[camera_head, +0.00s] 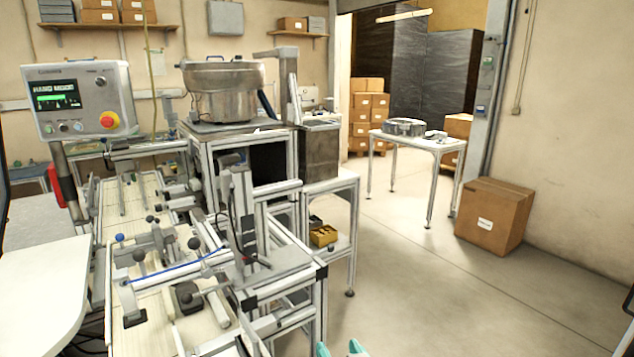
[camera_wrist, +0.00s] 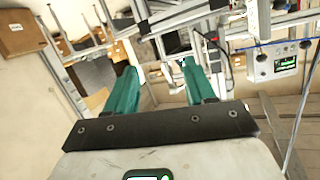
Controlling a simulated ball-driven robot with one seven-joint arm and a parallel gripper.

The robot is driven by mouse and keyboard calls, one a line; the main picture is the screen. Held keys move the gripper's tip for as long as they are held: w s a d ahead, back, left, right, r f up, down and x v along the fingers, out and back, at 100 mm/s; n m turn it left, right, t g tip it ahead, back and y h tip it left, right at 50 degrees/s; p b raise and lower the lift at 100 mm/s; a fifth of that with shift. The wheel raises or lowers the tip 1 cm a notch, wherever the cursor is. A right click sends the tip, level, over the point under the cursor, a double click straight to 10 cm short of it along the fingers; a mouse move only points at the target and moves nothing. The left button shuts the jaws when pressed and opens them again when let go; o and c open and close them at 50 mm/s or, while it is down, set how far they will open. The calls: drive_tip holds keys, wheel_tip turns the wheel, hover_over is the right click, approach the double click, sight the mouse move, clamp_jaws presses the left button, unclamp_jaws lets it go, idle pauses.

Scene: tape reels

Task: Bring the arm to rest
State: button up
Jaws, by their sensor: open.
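The wrist view is tilted, nearly upside down, and the fingers point out over the room. The rest of my arm is hidden below the head view.
A machine frame (camera_head: 262,230) with rails and knobs fills the left. A control panel (camera_head: 80,100) and a metal bowl (camera_head: 222,92) stand above it. A cardboard box (camera_head: 494,215) and a white table (camera_head: 425,142) stand right. The floor (camera_head: 410,290) between is clear.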

drive_tip(key=s+d+f+m+g+h, duration=0.1)
drive_tip(key=s+d+f+g+h, duration=0.4)
drive_tip(key=s+d+f, duration=1)
drive_tip(key=s+d+f+g, duration=0.2)
drive_tip(key=s+d+g, duration=0.2)
drive_tip(key=s, duration=0.6)
drive_tip(key=s+d+f+g+y, duration=0.1)
drive_tip(key=s+d+g, duration=0.3)
drive_tip(key=s, duration=0.6)
drive_tip(key=shift+f+m, duration=0.4)
drive_tip(key=shift+f, duration=0.5)
drive_tip(key=shift+d, duration=0.1)
